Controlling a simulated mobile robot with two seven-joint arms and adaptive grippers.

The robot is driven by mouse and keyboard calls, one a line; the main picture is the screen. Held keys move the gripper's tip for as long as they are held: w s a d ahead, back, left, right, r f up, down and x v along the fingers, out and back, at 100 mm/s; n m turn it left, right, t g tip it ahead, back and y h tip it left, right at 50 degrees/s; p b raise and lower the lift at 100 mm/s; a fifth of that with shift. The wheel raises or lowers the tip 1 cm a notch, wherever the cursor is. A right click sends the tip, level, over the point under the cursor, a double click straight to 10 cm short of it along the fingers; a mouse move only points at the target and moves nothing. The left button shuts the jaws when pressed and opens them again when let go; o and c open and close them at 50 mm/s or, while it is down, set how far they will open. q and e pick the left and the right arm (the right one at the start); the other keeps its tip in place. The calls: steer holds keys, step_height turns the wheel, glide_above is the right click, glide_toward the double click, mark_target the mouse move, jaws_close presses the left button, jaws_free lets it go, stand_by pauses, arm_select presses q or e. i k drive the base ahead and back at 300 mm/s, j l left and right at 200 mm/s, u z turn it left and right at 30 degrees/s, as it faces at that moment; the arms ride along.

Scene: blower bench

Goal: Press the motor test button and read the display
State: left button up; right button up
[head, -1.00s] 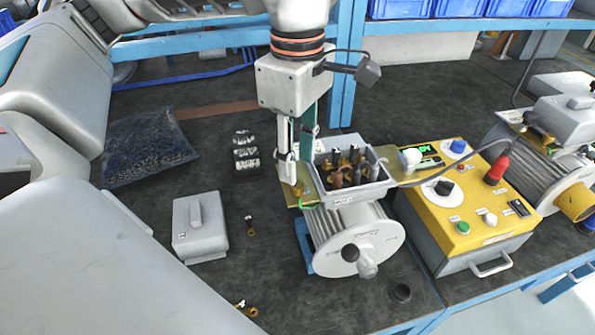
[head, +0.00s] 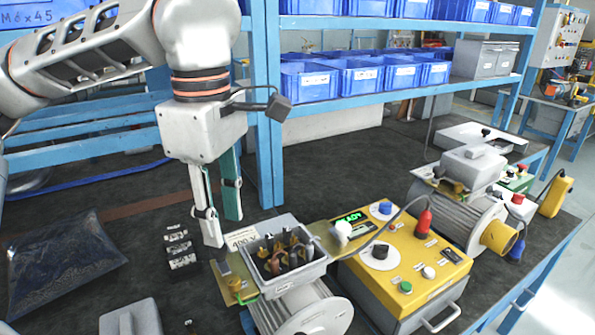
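The yellow-topped test box (head: 419,256) stands right of the nearer motor. Its display (head: 350,217) is lit green and reads "READY". A green button (head: 405,287) and a white button (head: 428,272) sit near its front edge; their labels are too small to read. The nearer motor (head: 300,310) has an open terminal box (head: 287,262) with several terminals and leads. My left gripper (head: 222,228) hangs left of the terminal box, pointing down, its two fingers apart with nothing visible between them. It is well away from the buttons. My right gripper is not in view.
The test box also carries a black knob (head: 380,251), a blue knob (head: 384,208) and a red plug (head: 424,221). A second motor (head: 465,222) stands to the right. A blue post (head: 267,110) rises behind my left gripper. A dark bag (head: 62,252) lies left.

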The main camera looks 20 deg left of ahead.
mark_target(405, 285)
steer(key=k+l, duration=0.8)
